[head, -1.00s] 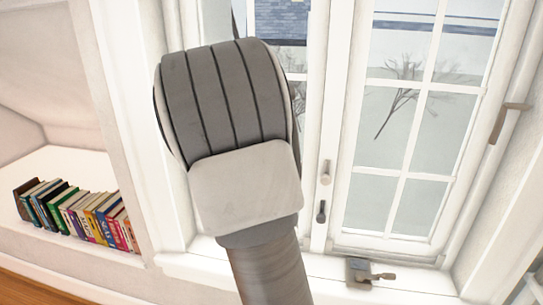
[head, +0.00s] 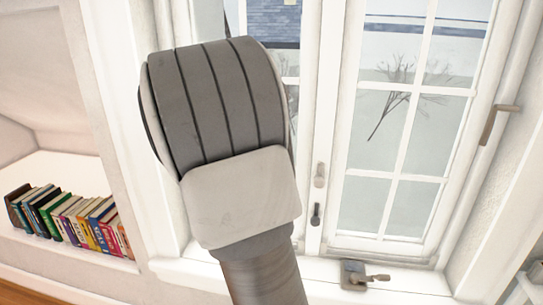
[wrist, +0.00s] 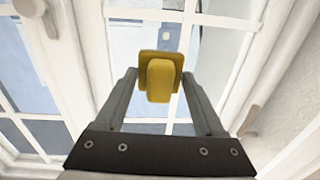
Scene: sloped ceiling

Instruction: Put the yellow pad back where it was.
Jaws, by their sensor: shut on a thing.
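The yellow pad (wrist: 160,80) shows in the wrist view, between the fingertips of my gripper (wrist: 160,77). The gripper is shut on it and holds it up in front of the window. The pad looks like a thick block with a wider piece behind it. In the head view my own arm fills the middle, and neither the pad nor the gripper fingers can be seen there. The place where the pad was before cannot be made out.
A white-framed window (head: 400,130) with metal handles stands close in front. A metal latch (head: 355,275) sits on the sill. Several books (head: 75,220) stand in a white alcove at the left.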

